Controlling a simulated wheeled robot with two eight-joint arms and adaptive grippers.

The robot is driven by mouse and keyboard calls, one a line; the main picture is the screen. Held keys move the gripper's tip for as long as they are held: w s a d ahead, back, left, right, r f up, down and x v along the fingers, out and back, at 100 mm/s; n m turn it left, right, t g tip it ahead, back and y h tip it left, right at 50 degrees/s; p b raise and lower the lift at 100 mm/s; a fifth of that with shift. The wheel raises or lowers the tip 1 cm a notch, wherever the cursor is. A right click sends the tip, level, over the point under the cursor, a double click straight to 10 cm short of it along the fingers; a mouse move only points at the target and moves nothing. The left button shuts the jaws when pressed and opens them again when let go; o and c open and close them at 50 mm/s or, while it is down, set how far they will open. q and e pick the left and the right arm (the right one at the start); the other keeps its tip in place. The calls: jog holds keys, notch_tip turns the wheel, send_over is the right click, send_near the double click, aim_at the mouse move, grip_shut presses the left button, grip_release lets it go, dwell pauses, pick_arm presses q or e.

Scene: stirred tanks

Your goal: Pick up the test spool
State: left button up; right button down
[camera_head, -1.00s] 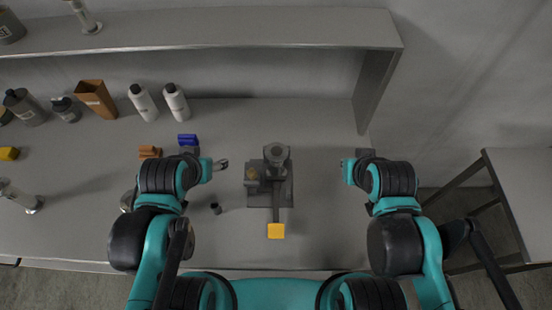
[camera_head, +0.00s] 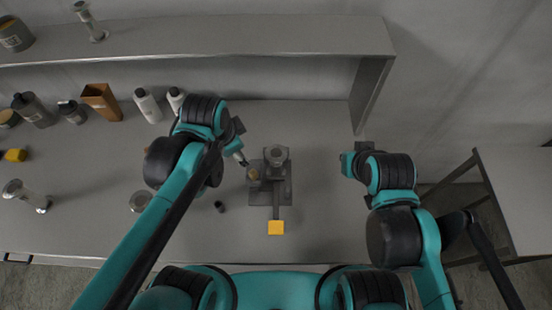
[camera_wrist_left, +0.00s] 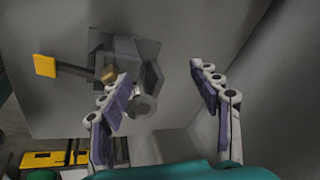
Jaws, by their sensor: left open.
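A grey fixture (camera_head: 284,190) stands mid-bench, with an upright round grey piece (camera_head: 277,154), a small brass-coloured piece (camera_head: 253,174) and a lever ending in a yellow block (camera_head: 276,227). A flanged metal piece, spool-like, lies at the left (camera_head: 27,196); another is on the shelf (camera_head: 89,22). I cannot tell which is the test spool. My left gripper (camera_head: 241,156) is just left of the fixture, open and empty. In the left wrist view its fingers (camera_wrist_left: 158,73) are apart, with the fixture (camera_wrist_left: 125,48) beyond. My right gripper's fingers are hidden by its arm (camera_head: 365,165).
A small dark cylinder (camera_head: 219,207) lies left of the fixture. White bottles (camera_head: 147,105), an orange-brown box (camera_head: 101,101) and dark jars (camera_head: 32,110) stand at the back left. A shelf (camera_head: 200,42) overhangs the bench's back. The bench right of the fixture is clear.

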aim_at(276, 153)
pick_arm(q)
jog(key=d+m+g+p, duration=0.1)
jog(key=d+m, duration=0.2)
jog(key=m, duration=0.1)
jog(key=w+d+m+g+p, duration=0.1)
jog(key=d+m+p, duration=0.1)
jog(key=d+m, duration=0.1)
jog(key=w+d+r+m+g+p, duration=0.1)
jog(key=d+m, duration=0.2)
jog(key=m, duration=0.2)
jog(key=shift+d+g+y, duration=0.3)
jog(key=shift+d+y, duration=0.05)
jog(key=shift+y, duration=0.05)
jog(key=shift+d+f+m, duration=0.15)
jog(key=shift+d+m, duration=0.05)
jog(key=shift+m, duration=0.3)
jog(key=shift+d+f, duration=0.1)
jog(key=shift+f, duration=0.15)
notch_tip(276, 153, down, 8)
jog(key=shift+r+b, duration=0.25)
jog(key=shift+b, duration=0.7)
grip_shut()
